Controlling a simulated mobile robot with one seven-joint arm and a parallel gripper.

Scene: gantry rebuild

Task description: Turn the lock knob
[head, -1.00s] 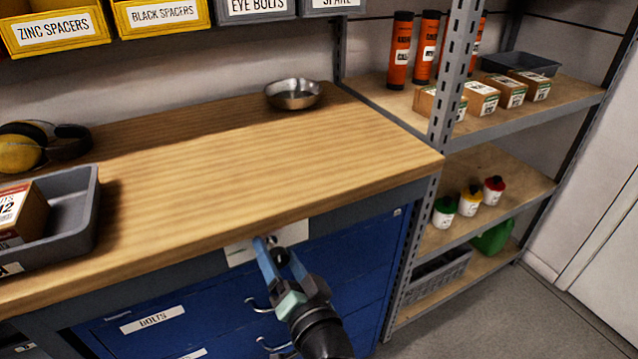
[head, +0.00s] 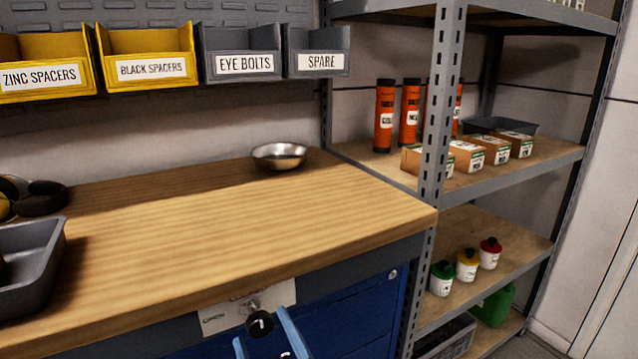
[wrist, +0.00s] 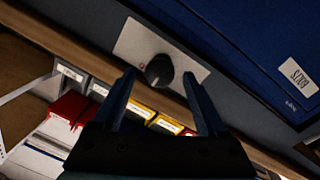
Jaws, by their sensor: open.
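The lock knob (head: 251,305) is a small round knob on a pale plate (head: 283,293) under the bench's front edge. In the wrist view the knob (wrist: 160,70) looks dark and stands out from the plate (wrist: 131,42). My gripper (head: 262,328) is open in front of the plate, with its blue fingers at the bottom of the head view. In the wrist view my gripper (wrist: 158,75) has one finger on each side of the knob, with visible gaps. I cannot tell whether the fingertips are level with the knob in depth.
The wooden bench top (head: 200,235) overhangs blue drawers (head: 345,320). A metal bowl (head: 279,155) and a grey tray (head: 30,262) stand on it. A shelf rack (head: 440,120) stands close on the right. The bench's middle is clear.

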